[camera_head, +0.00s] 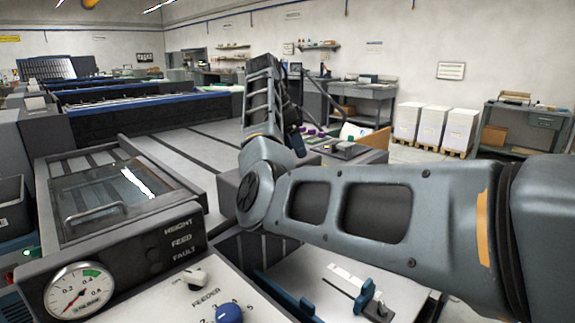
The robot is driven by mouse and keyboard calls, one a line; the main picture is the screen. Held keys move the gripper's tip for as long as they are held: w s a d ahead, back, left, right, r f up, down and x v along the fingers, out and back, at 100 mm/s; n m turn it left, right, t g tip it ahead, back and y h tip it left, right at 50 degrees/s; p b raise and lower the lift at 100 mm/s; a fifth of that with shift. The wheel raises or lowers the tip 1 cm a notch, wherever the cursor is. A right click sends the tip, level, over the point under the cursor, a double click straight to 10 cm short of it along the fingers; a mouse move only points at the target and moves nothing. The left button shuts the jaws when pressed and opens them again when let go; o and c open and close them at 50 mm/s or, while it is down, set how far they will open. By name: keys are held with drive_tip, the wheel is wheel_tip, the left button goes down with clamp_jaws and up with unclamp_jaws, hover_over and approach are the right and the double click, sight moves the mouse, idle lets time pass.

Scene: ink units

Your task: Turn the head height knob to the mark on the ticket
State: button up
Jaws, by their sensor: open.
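My arm crosses the view from the right, bends at an elbow and rises at the centre. My gripper (297,138) shows only as small dark parts behind the forearm, over the far panel; its jaws are open, and I see nothing held.
A pressure gauge (79,291) and a white switch (195,279) are on the near panel. A clear-lidded grey unit (100,200) stands at left. A blue lever (365,296) is below my arm. White stacks (433,128) stand on pallets at the back right, beside open floor.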

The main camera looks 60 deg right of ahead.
drive_tip(key=x, duration=0.7)
drive_tip(key=shift+w+f, duration=0.1)
drive_tip(key=shift+f, duration=0.25)
drive_tip(key=c, duration=1)
